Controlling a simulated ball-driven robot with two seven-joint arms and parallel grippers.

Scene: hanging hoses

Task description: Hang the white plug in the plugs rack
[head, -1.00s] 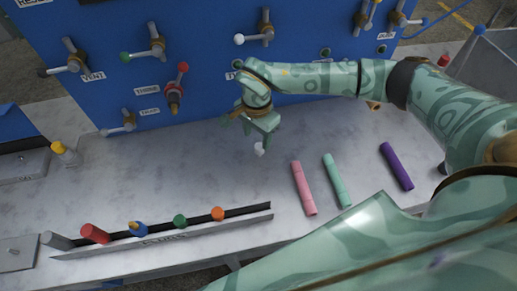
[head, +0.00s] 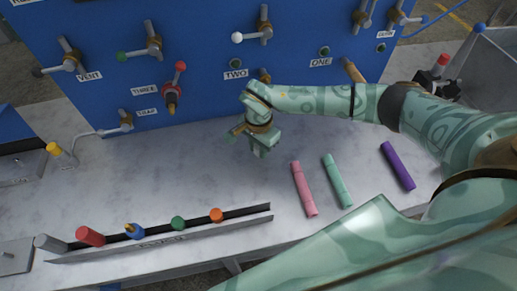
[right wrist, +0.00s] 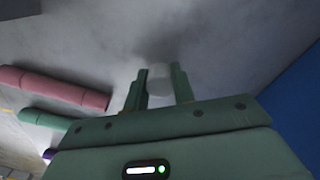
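The white plug (right wrist: 158,84) shows in the right wrist view as a pale piece between my right gripper's fingers. My right gripper (right wrist: 160,88) appears shut on it, with a finger on each side. In the head view my right gripper (head: 262,153) points down, low over the grey table, and hides the plug. The plugs rack (head: 160,244) is a long metal rail along the table's front left. It holds red (head: 90,236), blue (head: 134,231), green (head: 178,223) and orange (head: 216,215) plugs. My left gripper is not in view.
Pink (head: 304,188), mint (head: 336,180) and purple (head: 397,166) cylinders lie on the table at right. A blue panel (head: 210,95) with valves stands behind. A yellow-topped fitting (head: 54,149) is at left. The table (head: 150,180) between gripper and rack is clear.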

